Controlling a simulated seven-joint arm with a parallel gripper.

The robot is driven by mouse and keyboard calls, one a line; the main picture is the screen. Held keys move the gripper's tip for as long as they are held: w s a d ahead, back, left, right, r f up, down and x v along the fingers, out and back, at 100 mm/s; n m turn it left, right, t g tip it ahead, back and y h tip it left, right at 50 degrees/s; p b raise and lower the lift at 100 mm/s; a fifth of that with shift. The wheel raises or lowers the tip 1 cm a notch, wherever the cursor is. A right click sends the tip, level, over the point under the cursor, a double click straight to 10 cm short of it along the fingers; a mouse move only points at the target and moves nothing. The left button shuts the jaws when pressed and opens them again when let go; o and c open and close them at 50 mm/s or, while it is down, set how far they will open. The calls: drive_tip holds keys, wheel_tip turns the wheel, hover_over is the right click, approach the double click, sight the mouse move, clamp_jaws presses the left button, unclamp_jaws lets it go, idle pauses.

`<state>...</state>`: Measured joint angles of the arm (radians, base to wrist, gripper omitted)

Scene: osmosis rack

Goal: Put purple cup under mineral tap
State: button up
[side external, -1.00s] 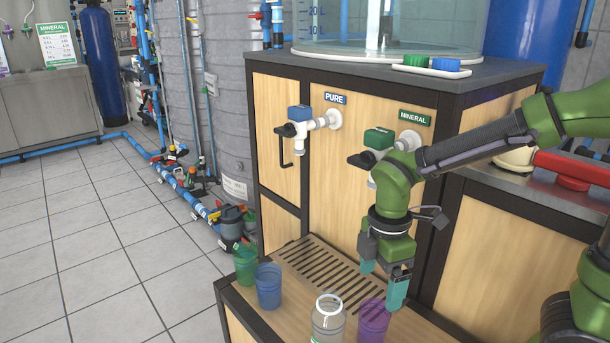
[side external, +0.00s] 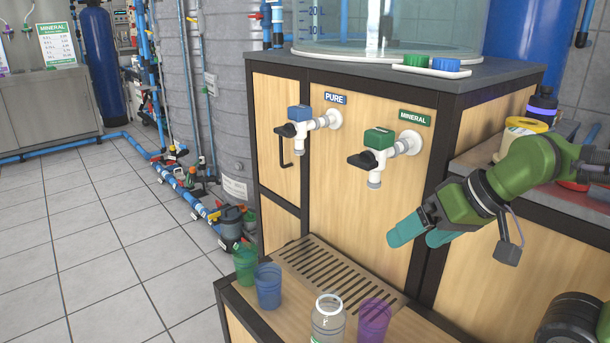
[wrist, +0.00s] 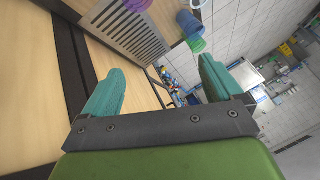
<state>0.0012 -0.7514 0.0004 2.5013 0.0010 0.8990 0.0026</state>
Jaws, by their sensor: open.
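The purple cup (side external: 374,321) is translucent and stands at the front of the low ledge, right of a clear jar; the frame's bottom edge cuts it off. The mineral tap (side external: 377,150) has a green top, a black lever and a white spout pointing down, under a green MINERAL label (side external: 415,117). My gripper (side external: 416,237) is open and empty, with teal fingers pointing left. It is above and to the right of the purple cup, and lower right of the tap. The wrist view also shows the spread fingers (wrist: 160,86) with nothing between them.
The slotted drain grate (side external: 340,272) lies bare on the ledge. A clear jar (side external: 328,322), a blue cup (side external: 269,287) and a green cup (side external: 246,266) stand along its left and front. The pure tap (side external: 300,123) is left of the mineral tap.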

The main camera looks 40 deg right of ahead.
drive_tip(key=n+g+h, duration=0.2)
drive_tip(key=n+g, duration=0.5)
drive_tip(key=n, duration=0.4)
hover_over(383, 303)
drive_tip(key=a, duration=0.1)
wheel_tip(383, 303, down, 6)
drive_tip(key=shift+n, duration=0.3)
drive_tip(key=f, duration=0.7)
drive_tip(key=s+f, duration=0.1)
drive_tip(key=f, duration=0.2)
drive_tip(key=shift+a+f, duration=0.15)
drive_tip(key=shift+a, duration=0.15)
drive_tip(key=shift+w+a+f, duration=0.1)
drive_tip(key=shift+a+f, duration=0.05)
drive_tip(key=shift+f, duration=1.3)
drive_tip(key=shift+w+a+f, duration=0.1)
drive_tip(key=shift+a+f, duration=0.05)
drive_tip(key=shift+f, duration=1.25)
drive_tip(key=c, duration=1.1)
